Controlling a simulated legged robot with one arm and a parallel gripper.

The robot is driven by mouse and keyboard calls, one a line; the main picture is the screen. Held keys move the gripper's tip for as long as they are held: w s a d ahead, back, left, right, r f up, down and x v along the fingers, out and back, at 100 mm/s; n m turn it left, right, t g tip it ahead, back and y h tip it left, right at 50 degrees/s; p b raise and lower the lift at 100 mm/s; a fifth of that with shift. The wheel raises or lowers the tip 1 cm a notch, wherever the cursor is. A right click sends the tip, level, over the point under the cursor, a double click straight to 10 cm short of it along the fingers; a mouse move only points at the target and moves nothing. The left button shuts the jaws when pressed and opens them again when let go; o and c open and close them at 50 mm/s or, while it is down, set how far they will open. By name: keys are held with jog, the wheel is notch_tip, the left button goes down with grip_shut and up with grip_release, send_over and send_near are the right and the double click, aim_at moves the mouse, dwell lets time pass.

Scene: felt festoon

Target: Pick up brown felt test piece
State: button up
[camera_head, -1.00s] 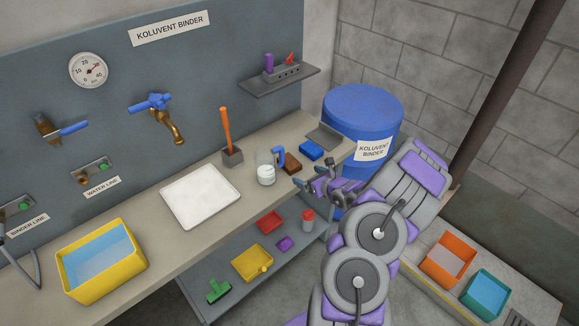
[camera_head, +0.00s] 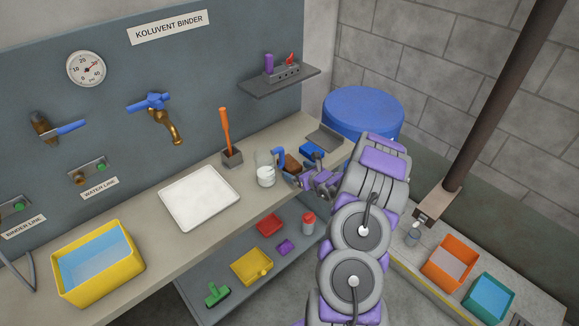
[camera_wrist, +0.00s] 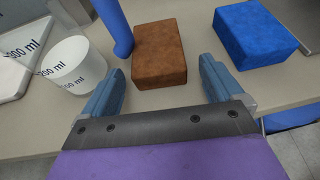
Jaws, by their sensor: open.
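The brown felt test piece (camera_wrist: 158,53) is a small block lying on the bench in the wrist view. In the head view the brown piece (camera_head: 292,163) is partly hidden by my gripper. My gripper (camera_wrist: 161,78) is open, with one blue-grey finger on each side of the near end of the brown piece. The fingers look apart from it. In the head view my gripper (camera_head: 296,174) reaches over the bench from the right. A blue block (camera_wrist: 255,33) lies to the right of the brown piece, outside the right finger.
A beaker (camera_head: 265,170) with white contents and a blue upright handle-like object (camera_wrist: 114,24) stand close on the left of the brown piece. A white tray (camera_head: 200,198) lies farther left. A blue drum (camera_head: 362,108) stands beyond the bench end.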

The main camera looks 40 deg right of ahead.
jog(key=shift+c, duration=0.3)
jog(key=c, duration=1.1)
jog(key=shift+o, duration=0.2)
jog(key=shift+r+p, duration=0.2)
jog(key=shift+p, duration=0.15)
